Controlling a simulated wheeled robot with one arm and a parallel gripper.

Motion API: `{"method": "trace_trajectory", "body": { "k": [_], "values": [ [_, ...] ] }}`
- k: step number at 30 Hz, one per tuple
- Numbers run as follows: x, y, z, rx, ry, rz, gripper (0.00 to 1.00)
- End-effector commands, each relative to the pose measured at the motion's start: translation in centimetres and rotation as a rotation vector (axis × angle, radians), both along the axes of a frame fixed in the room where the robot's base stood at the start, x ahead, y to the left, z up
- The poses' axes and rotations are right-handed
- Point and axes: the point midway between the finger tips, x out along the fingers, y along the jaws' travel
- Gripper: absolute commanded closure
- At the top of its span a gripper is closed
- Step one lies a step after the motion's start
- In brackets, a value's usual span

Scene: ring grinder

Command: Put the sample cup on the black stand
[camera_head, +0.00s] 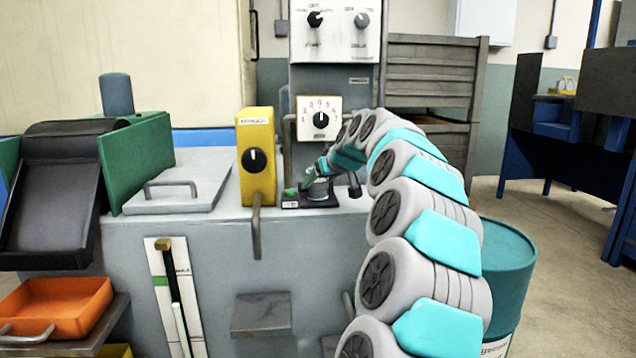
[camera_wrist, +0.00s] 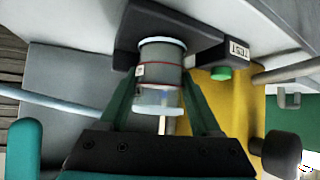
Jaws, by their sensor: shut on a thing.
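The sample cup (camera_wrist: 160,62) is a small clear cylinder with grey contents, a thin red band and a pale label. My gripper (camera_wrist: 163,80) is shut on it, with a green finger on each side. In the head view the cup (camera_head: 319,188) shows small at the black stand (camera_head: 325,202) on the grey machine top. The black stand (camera_wrist: 128,38) appears right at the cup's end in the wrist view. The cup looks upright and on or just over the stand; I cannot tell if they touch. My gripper (camera_head: 315,180) partly hides it in the head view.
A "TEST" label (camera_wrist: 236,51) and a green button (camera_wrist: 221,73) are beside the stand. The yellow control box (camera_head: 257,170) stands to its left. The grey column with a dial (camera_head: 320,118) rises behind. A flat lid with a handle (camera_head: 175,195) lies farther left.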

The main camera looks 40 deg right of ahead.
Motion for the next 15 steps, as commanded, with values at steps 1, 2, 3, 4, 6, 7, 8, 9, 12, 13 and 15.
{"method": "trace_trajectory", "body": {
  "k": [1, 2, 3, 4, 6, 7, 8, 9, 12, 13, 15],
  "values": [
    [0.0, 0.01, -0.09, 0.0, 0.0, 0.0, 1.0],
    [0.01, 0.01, -0.19, 0.0, 0.0, 0.0, 1.0],
    [0.0, 0.02, -0.33, 0.0, 0.0, 0.0, 1.0],
    [0.01, 0.02, -0.27, 0.0, 0.0, 0.0, 0.33],
    [0.01, 0.02, -0.23, 0.0, 0.0, 0.0, 0.26],
    [0.01, 0.01, -0.22, 0.0, 0.0, 0.0, 0.22],
    [0.01, 0.01, -0.22, 0.0, 0.0, 0.0, 0.19],
    [0.0, 0.01, -0.23, 0.0, 0.0, 0.0, 0.14],
    [0.0, 0.01, -0.23, 0.0, 0.0, 0.0, 0.06],
    [0.0, 0.01, -0.23, 0.0, 0.0, 0.0, 0.06],
    [0.01, 0.01, -0.22, 0.0, -0.001, 0.0, 0.06]
  ]
}}
